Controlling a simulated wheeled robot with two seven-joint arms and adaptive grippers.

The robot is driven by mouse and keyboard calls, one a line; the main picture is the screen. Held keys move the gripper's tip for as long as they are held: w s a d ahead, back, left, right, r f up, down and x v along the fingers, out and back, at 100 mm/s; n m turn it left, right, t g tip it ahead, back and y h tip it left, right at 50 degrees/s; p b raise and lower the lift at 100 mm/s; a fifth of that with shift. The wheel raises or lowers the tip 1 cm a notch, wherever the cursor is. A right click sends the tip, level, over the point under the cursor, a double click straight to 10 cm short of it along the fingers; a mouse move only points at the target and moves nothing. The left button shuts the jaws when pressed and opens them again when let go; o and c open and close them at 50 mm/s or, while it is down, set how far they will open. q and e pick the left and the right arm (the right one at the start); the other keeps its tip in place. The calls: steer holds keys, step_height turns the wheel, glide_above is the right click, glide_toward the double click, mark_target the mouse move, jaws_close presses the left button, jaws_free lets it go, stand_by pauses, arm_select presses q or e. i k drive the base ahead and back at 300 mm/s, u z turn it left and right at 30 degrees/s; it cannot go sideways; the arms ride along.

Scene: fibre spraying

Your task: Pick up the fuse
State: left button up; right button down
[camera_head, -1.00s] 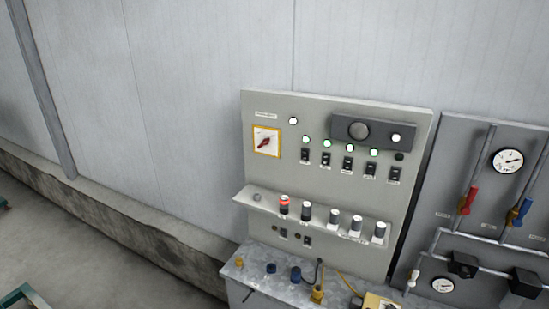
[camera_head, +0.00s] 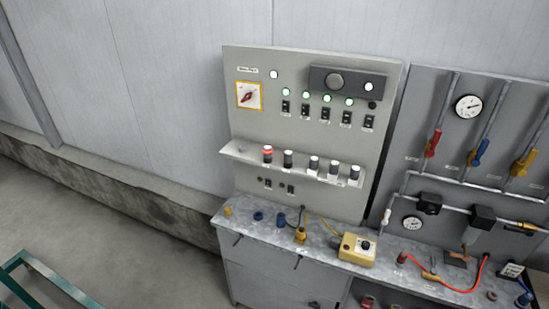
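Several cylindrical pieces that look like fuses stand in a row on a narrow shelf of the grey control panel. I cannot tell which one the task means. At the shelf's left end is a small round grey spot with nothing standing on it. Neither of my grippers shows in the head view.
The control panel (camera_head: 240,120) stands at the back of a metal bench (camera_head: 262,238). On the bench are a yellow box (camera_head: 357,249), small blue and yellow connectors, and a red hose (camera_head: 465,287). A pipe panel (camera_head: 425,90) is at right. A green frame (camera_head: 45,270) is at lower left; floor beside it is clear.

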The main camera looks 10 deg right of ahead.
mark_target(266, 150)
steer(key=z, duration=0.5)
steer(key=i, duration=1.05)
steer(key=u, duration=0.5)
